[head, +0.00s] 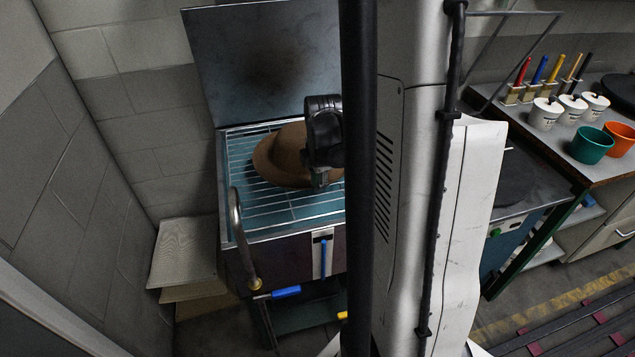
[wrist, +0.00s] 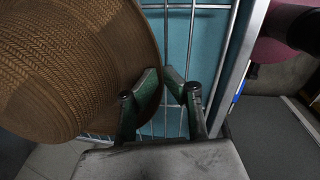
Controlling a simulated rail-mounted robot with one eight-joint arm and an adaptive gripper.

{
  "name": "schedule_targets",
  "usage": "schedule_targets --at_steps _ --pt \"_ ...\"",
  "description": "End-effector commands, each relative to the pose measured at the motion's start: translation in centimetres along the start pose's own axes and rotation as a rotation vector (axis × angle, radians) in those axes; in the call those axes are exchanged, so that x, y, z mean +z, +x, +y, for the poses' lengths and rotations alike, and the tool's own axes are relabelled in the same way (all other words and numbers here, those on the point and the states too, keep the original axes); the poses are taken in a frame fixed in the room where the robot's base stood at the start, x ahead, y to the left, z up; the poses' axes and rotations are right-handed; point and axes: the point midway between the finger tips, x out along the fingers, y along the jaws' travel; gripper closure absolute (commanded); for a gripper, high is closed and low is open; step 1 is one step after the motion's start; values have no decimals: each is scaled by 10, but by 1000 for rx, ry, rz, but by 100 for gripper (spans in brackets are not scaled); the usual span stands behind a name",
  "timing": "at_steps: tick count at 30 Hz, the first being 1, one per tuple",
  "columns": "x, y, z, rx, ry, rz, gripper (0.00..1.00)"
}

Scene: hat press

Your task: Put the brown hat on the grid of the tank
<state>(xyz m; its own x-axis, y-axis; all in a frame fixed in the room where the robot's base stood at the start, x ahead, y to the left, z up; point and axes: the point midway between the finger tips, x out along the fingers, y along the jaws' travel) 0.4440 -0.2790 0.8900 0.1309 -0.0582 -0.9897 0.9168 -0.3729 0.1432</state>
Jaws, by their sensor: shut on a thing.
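The brown hat (head: 278,157) is over the metal grid (head: 300,206) of the open tank (head: 290,232) in the head view. I cannot tell whether it rests on the bars or is held just above them. My gripper (head: 320,180) is at the hat's right side, partly hidden by my own arm and column. In the wrist view the woven hat (wrist: 75,65) fills the left, and my gripper (wrist: 166,72) is shut on its brim edge. The grid bars (wrist: 195,8) show beyond the fingertips.
The tank's lid (head: 265,65) stands raised at the back. A curved pipe (head: 238,225) rises at the tank's front left. A bench at right holds white pots (head: 546,113), a green cup (head: 591,144) and an orange cup (head: 620,138). A wall closes the left side.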

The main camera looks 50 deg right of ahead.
Motion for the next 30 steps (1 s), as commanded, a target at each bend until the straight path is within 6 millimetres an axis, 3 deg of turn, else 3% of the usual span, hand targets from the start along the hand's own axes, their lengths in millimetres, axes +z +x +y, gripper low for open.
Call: schedule_targets --at_steps 28,30 --pt "0 9 -1 0 0 0 100" --pt "0 9 -1 0 0 0 86"
